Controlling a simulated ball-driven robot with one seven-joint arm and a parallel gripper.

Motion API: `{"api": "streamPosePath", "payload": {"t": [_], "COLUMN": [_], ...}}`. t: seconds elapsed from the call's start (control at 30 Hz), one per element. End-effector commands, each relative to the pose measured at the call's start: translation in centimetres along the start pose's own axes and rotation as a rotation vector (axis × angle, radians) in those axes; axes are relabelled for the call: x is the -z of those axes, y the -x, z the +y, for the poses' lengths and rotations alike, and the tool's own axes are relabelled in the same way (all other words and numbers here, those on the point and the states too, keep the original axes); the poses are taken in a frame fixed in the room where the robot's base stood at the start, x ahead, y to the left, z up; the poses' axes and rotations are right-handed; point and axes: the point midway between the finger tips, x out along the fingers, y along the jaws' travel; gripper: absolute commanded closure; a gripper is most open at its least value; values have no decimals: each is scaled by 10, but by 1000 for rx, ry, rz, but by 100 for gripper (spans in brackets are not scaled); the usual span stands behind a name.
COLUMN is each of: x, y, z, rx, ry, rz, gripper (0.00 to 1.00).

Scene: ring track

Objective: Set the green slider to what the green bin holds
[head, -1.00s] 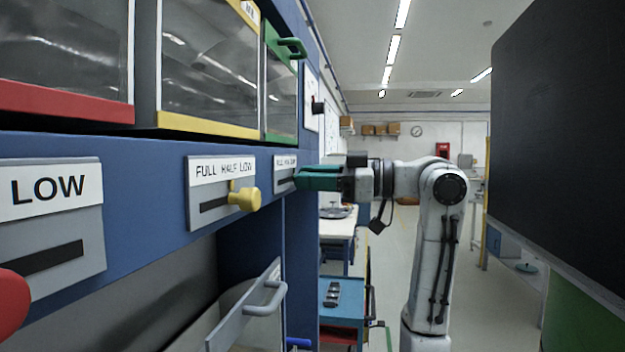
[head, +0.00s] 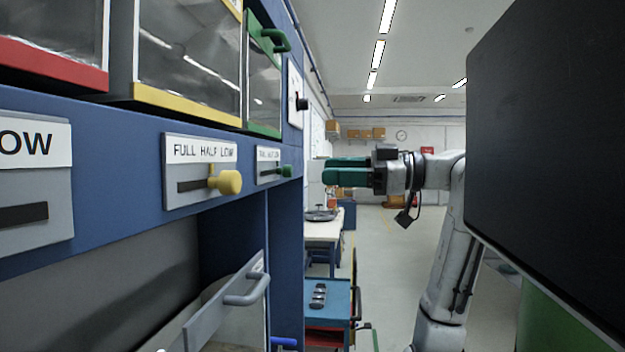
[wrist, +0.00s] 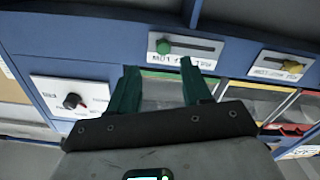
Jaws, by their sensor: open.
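The green slider knob (head: 287,170) stands at the right end of its slot in the head view, on the LOW side of its label plate. In the wrist view the green knob (wrist: 164,47) shows upside down, at the left end of the slot, on that same side. The green bin (head: 277,132) sits above it with a clear front and a green handle. What it holds is hard to make out at this angle. My gripper (head: 326,170) is open and empty, to the right of the knob and apart from it. Its green fingers also show in the wrist view (wrist: 160,78).
A red bin (head: 50,62) is farther left. A dark panel (head: 550,150) fills the right. A grey handle (head: 248,298) juts out below.

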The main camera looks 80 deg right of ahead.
Motion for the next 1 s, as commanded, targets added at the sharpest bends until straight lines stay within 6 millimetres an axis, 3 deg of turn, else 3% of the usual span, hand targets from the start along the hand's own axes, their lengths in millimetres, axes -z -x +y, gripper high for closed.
{"api": "streamPosePath", "payload": {"t": [0.1, 0.3, 1.0], "x": [-2, 0, 0], "y": [18, 31, 32], "z": [0, 0, 0], "rx": [-2, 1, 1], "ry": [0, 1, 0], "rz": [0, -1, -1], "gripper": [51, 51, 51]}}
